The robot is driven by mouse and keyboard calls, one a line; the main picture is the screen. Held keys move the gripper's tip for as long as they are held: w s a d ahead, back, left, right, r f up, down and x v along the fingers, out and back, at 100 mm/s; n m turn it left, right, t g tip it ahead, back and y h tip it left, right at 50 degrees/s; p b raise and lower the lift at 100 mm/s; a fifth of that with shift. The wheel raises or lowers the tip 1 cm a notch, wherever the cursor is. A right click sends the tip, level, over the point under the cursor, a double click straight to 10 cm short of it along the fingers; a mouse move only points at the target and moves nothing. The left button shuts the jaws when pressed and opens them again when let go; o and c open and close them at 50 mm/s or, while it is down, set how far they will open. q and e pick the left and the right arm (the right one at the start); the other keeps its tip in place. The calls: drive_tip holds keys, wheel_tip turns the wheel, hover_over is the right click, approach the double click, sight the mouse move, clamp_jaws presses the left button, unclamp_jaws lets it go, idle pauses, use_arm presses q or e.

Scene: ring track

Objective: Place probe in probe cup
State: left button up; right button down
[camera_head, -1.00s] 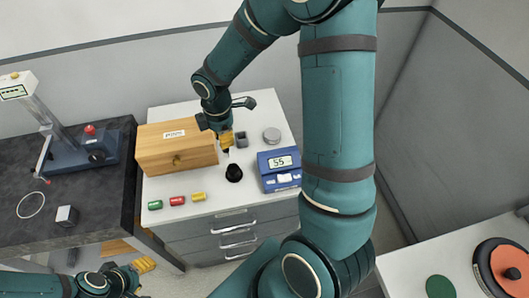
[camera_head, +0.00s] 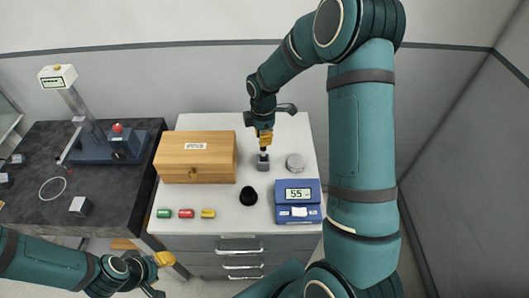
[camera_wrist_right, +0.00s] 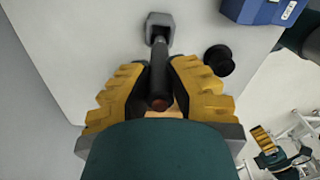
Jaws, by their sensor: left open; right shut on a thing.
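My right gripper (camera_head: 265,139) is shut on the probe, a slim dark rod (camera_wrist_right: 159,75) with a reddish end near the palm. The small grey square probe cup (camera_head: 263,164) stands on the white cabinet top, directly below the gripper in the head view. In the right wrist view the probe's far end meets the opening of the cup (camera_wrist_right: 160,20). I cannot tell how deep the tip sits in it. My left gripper (camera_head: 164,264) is open and empty, low at the left in front of the cabinet, away from both.
A black round holder (camera_head: 248,196), a blue meter (camera_head: 298,204) reading 55 and a metal disc (camera_head: 295,162) stand close to the cup. A wooden box (camera_head: 195,158) is to the left. Green, red and yellow pieces (camera_head: 186,213) lie along the front. The dark bench (camera_head: 100,190) adjoins.

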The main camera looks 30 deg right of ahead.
sight(263, 148)
drive_tip(key=shift+f, duration=3)
drive_tip(key=shift+f, duration=0.15)
drive_tip(key=c, duration=1)
unclamp_jaws()
drive_tip(key=shift+r, duration=0.3)
wheel_tip(263, 148, up, 12)
drive_tip(key=shift+f, duration=0.1)
